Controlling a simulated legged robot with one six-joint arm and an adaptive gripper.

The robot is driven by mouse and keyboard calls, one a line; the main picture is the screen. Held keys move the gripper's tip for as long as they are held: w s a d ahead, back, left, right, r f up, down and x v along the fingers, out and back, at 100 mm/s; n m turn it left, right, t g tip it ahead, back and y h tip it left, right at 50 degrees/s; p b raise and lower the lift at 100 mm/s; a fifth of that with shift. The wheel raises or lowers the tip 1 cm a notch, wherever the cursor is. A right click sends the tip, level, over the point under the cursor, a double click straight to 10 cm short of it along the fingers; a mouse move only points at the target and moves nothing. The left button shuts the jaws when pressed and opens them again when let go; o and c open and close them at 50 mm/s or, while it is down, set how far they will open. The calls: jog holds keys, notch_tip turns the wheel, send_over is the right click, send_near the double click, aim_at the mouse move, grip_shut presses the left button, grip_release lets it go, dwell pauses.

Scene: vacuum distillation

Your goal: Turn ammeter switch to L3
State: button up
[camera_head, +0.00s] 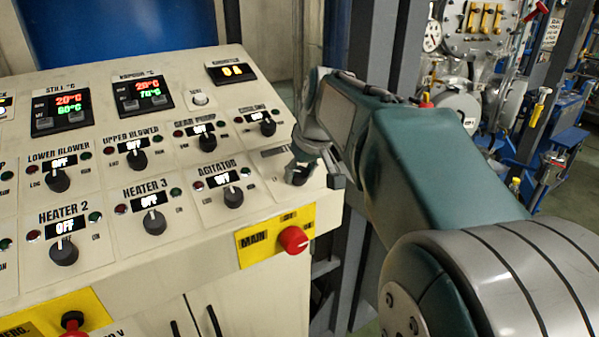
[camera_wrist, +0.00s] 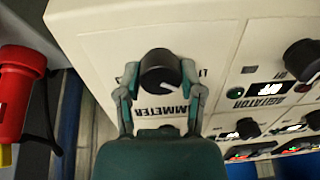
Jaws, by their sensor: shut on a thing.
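The ammeter switch is a round black knob (camera_wrist: 160,70) on a cream panel plate, with "AMMETER" lettering upside down in the wrist view. A small white mark shows toward its lower right edge. My gripper (camera_wrist: 159,82) is shut on the knob, with one finger on each side of it. In the head view my gripper (camera_head: 316,168) reaches down to the panel's right end, and the knob (camera_head: 299,175) shows dark beneath the fingers. The gripper and arm hide much of the switch's plate there.
The agitator switch (camera_head: 233,197) is just left of the ammeter plate; its knob (camera_wrist: 302,60) is at right in the wrist view. A red main switch (camera_head: 293,240) on yellow sticks out of the front face below.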

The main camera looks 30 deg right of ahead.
jog(key=m, duration=0.6)
jog(key=shift+f, duration=0.15)
jog(key=m, duration=0.5)
jog(key=shift+s+d+f+m, duration=0.1)
jog(key=shift+s+m, duration=0.05)
jog(key=shift+m, duration=0.15)
jog(key=m, duration=0.5)
jog(key=shift+h, duration=0.3)
jog(key=m, duration=0.6)
jog(key=shift+s+f, duration=0.1)
jog(key=shift+s, duration=0.05)
jog(key=shift+m, duration=0.4)
jog(key=o, duration=1.2)
jog(key=shift+c, duration=0.2)
jog(key=shift+r, duration=0.2)
